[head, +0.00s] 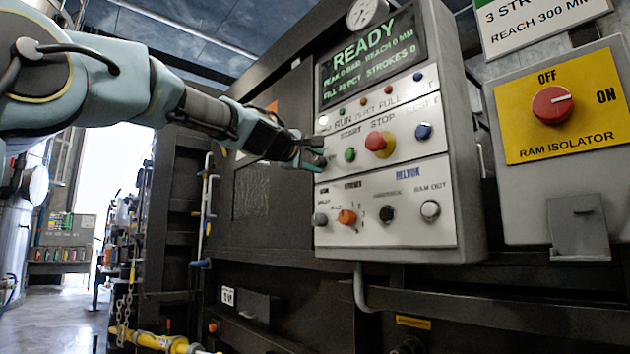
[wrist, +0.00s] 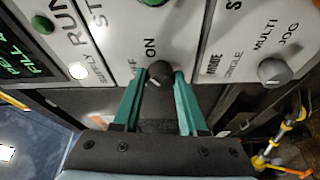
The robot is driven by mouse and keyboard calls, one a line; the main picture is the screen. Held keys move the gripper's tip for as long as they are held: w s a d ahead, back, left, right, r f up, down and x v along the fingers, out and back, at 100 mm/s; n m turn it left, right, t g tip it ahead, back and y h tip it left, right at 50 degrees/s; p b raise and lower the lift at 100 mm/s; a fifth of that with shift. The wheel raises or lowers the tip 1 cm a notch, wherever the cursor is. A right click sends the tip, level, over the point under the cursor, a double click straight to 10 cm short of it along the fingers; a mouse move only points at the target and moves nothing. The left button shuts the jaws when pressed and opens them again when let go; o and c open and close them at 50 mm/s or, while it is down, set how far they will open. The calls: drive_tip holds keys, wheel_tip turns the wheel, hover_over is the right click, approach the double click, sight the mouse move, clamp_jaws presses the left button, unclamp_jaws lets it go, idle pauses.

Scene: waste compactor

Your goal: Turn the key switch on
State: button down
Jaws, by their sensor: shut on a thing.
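The key switch (wrist: 160,71) is a small dark round knob on the white panel in the wrist view. OFF and ON labels are printed beside it, and which one it points to is not clear. My gripper (wrist: 164,76) has its two teal fingers on either side of the switch, shut on it. In the head view my gripper (head: 320,153) reaches the left edge of the control panel (head: 420,170), left of the green start button (head: 350,155). There the fingers hide the key switch.
The red stop button (head: 376,141) sits right of the start button. A grey mode knob (head: 320,219) and an orange knob (head: 347,217) sit on the lower panel strip. The display (head: 372,58) reads READY. The red ram isolator (head: 551,105) is at the right.

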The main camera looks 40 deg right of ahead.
drive_tip(key=shift+f+m+h+b, duration=0.3)
drive_tip(key=shift+m+b, duration=0.3)
drive_tip(key=shift+b, duration=0.2)
drive_tip(key=shift+r, duration=0.15)
drive_tip(key=shift+c, duration=2.2)
unclamp_jaws()
drive_tip(key=b+v, duration=0.7)
drive_tip(key=v, duration=0.3)
drive_tip(key=shift+a, duration=0.4)
